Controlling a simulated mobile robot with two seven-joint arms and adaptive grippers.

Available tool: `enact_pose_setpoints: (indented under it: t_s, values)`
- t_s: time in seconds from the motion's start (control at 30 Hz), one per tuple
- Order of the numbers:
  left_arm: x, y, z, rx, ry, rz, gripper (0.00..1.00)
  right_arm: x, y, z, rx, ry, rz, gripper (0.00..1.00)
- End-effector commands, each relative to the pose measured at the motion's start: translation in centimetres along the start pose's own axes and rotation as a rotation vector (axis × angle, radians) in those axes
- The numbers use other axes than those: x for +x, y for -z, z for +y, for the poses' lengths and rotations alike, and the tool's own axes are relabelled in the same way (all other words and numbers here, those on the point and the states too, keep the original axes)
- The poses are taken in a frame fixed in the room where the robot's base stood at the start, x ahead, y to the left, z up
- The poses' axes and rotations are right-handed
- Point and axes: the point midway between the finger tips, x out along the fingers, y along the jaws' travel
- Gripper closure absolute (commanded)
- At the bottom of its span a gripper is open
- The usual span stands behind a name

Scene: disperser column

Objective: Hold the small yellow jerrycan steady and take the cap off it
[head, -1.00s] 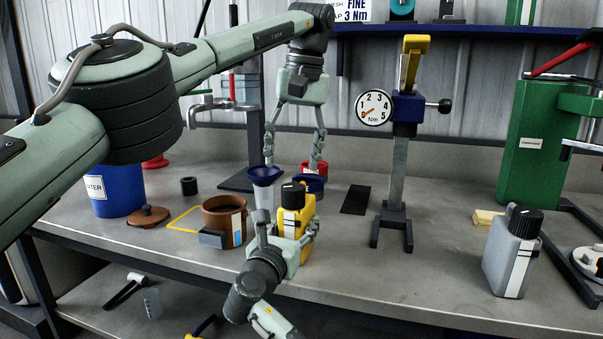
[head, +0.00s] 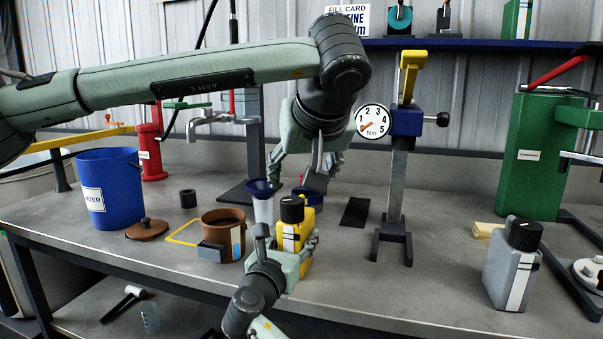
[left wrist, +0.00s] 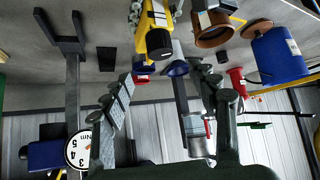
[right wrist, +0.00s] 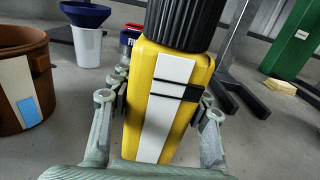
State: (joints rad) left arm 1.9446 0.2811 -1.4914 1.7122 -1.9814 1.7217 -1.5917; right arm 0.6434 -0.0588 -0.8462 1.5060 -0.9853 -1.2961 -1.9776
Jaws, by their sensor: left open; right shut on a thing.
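The small yellow jerrycan (head: 306,226) stands upright near the bench's front edge. Its black ribbed cap (head: 292,209) is on its neck. My right gripper (head: 285,255) is shut on the jerrycan's body from the front. In the right wrist view, its fingers flank the yellow body (right wrist: 190,125) below the cap (right wrist: 185,22). My left gripper (head: 302,172) is open and empty, above and behind the jerrycan, apart from the cap. In the left wrist view, the cap (left wrist: 158,43) shows beyond the two spread fingers, near the top.
A blue funnel on a pale cylinder (head: 263,208) stands close left of the jerrycan, beside a brown pot (head: 222,222). A torque gauge stand (head: 395,190) is behind right. A grey jerrycan (head: 500,268) stands far right. The bench between is mostly clear.

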Motion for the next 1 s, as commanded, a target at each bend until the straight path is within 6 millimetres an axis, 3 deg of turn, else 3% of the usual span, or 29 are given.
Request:
enact_pose_setpoints:
  t_s: [0.6, 0.8, 1.0]
  values:
    - [10.1, -0.1, -0.1, 0.001, 0.002, -0.003, 0.40, 0.0, 0.0, 0.0, 0.000, 0.000, -0.001, 1.00]
    - [11.5, -0.1, 0.0, 0.002, 0.002, -0.003, 0.40, 0.0, 0.0, 0.0, 0.000, 0.000, -0.001, 1.00]
    - [11.7, -0.1, 0.0, 0.002, 0.001, -0.002, 0.40, 0.0, 0.0, 0.0, 0.000, 0.000, 0.000, 1.00]
